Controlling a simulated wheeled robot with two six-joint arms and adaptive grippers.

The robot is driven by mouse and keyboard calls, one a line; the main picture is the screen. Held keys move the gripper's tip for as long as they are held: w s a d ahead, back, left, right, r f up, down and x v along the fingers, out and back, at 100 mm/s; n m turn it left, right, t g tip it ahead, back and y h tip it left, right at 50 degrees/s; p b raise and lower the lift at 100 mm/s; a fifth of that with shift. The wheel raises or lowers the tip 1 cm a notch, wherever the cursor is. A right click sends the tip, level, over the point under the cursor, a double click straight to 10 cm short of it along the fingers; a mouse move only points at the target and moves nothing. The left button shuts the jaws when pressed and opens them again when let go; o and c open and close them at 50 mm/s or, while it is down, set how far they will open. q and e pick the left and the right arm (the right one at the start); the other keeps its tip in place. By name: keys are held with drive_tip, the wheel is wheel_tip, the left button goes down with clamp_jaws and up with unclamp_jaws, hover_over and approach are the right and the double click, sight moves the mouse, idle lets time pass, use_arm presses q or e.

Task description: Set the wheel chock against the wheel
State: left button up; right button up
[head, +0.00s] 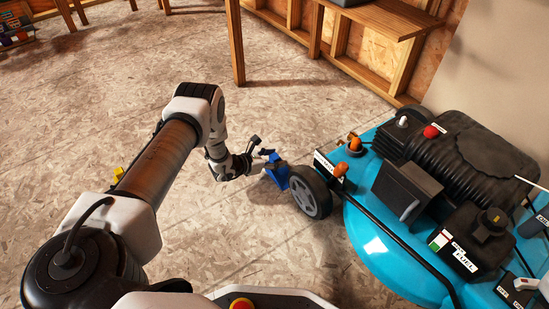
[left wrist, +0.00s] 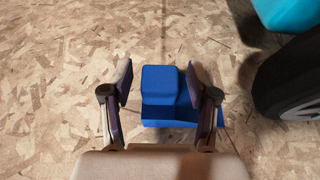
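The blue wheel chock (head: 277,176) is on the floor beside the mower's wheel (head: 310,191), on its left side. In the left wrist view the chock (left wrist: 161,88) has a raised block and a lower base that reaches right, toward the dark wheel (left wrist: 290,85). A strip of floor shows between base and wheel there. My left gripper (head: 263,156) is at the chock. In the left wrist view its fingers (left wrist: 160,90) stand open on both sides of the raised block, with a clear gap on the left side. My right gripper is not in view.
The turquoise mower (head: 385,250) with its black engine (head: 455,160) fills the right side. A wooden bench (head: 385,18) stands behind it along the wall. The chipboard floor (head: 90,110) is clear to the left of the chock.

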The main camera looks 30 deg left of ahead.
use_arm(q)
drive_tip(key=shift+s+r, duration=0.1)
drive_tip(key=shift+r, duration=0.15)
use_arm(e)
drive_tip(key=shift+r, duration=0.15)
use_arm(q)
drive_tip(key=p+v, duration=0.6)
drive_tip(key=v, duration=0.5)
drive_tip(key=shift+s+a, duration=0.2)
drive_tip(key=shift+s, duration=0.1)
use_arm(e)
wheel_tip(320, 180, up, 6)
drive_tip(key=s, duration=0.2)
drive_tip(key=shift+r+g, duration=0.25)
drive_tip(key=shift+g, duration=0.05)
